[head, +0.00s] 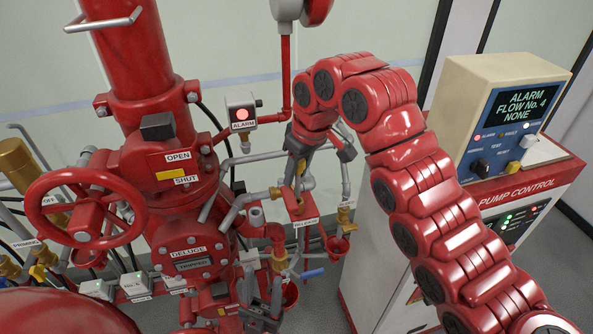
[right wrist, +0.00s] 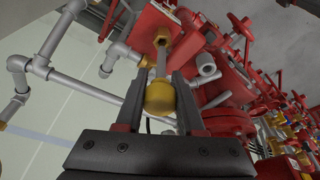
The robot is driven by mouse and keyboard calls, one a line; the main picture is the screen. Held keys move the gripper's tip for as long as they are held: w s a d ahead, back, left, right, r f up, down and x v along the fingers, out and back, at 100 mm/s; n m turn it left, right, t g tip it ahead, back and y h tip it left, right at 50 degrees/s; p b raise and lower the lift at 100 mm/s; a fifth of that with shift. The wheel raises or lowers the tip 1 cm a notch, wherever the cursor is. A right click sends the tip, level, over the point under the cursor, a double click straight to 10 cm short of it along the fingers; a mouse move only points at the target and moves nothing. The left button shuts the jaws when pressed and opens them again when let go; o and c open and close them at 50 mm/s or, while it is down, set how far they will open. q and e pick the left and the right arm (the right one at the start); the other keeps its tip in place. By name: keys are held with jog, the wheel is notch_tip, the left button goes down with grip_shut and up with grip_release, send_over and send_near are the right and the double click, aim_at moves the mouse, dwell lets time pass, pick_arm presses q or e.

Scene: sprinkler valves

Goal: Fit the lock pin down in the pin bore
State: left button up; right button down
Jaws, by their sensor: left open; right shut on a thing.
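The lock pin (right wrist: 160,97), a brass knob with a thin grey shank, is between the fingers of my right gripper (right wrist: 158,92). Its shank points up the right wrist view toward a brass fitting (right wrist: 163,36) on red metal, which looks like the pin bore. The shank's tip seems to be at or in front of this fitting; I cannot tell whether it is inside. My left gripper (head: 258,292) is open and empty low at the bottom centre.
A red handwheel (head: 85,208) and the deluge valve body (head: 185,255) stand at left. The pump control cabinet (head: 520,185) stands at right.

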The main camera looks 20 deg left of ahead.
jog(key=shift+f, duration=0.2)
jog(key=shift+f+b, duration=0.3)
jog(key=shift+b, duration=0.15)
jog(key=shift+f+b, duration=0.4)
jog(key=shift+f, duration=0.05)
jog(key=shift+r, duration=0.15)
jog(key=shift+r+p, duration=0.65)
jog(key=shift+r, duration=0.05)
dwell(0.9)
jog(key=shift+f+b, duration=0.8)
jog(key=shift+b, duration=0.1)
jog(key=shift+r, duration=0.15)
